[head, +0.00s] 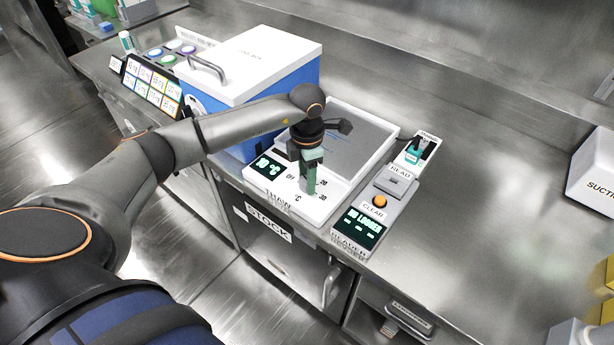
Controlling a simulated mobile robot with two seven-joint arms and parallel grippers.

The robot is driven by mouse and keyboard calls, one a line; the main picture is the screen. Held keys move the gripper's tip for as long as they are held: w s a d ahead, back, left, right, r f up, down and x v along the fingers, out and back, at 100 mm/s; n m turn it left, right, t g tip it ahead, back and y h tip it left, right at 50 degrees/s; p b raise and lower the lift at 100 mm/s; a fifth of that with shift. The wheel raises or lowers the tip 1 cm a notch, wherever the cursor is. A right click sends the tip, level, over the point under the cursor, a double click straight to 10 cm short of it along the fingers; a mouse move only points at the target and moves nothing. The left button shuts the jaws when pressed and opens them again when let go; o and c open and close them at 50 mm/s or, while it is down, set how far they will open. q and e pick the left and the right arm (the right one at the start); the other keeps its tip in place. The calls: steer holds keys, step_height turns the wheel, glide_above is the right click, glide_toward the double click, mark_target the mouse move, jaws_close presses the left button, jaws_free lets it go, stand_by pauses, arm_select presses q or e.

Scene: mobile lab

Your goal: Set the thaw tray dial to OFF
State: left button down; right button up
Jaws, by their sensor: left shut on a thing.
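The thaw tray (376,130) is a white unit with a grey plate, on the steel bench at the centre. Its front panel has a dark display (267,166) with a glowing °C reading whose digits are hard to make out. Dial marks such as 20 and 30 show around my left gripper (311,190). The gripper points down at the panel from above, shut on the dial. The dial is hidden behind the fingers, so its pointer direction cannot be seen. My right gripper is out of view.
A blue box with a white lid (245,65) stands close behind and left of the tray. A reader with an orange CLEAR button (380,201) stands right of it. A colored label rack (152,87) is at far left.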

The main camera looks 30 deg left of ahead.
arm_select(q)
steer(key=shift+n, duration=1.9)
steer(key=shift+c, duration=1.7)
jaws_free()
step_height(320, 180, up, 13)
steer(key=shift+f+b, duration=0.2)
steer(key=shift+b, duration=0.1)
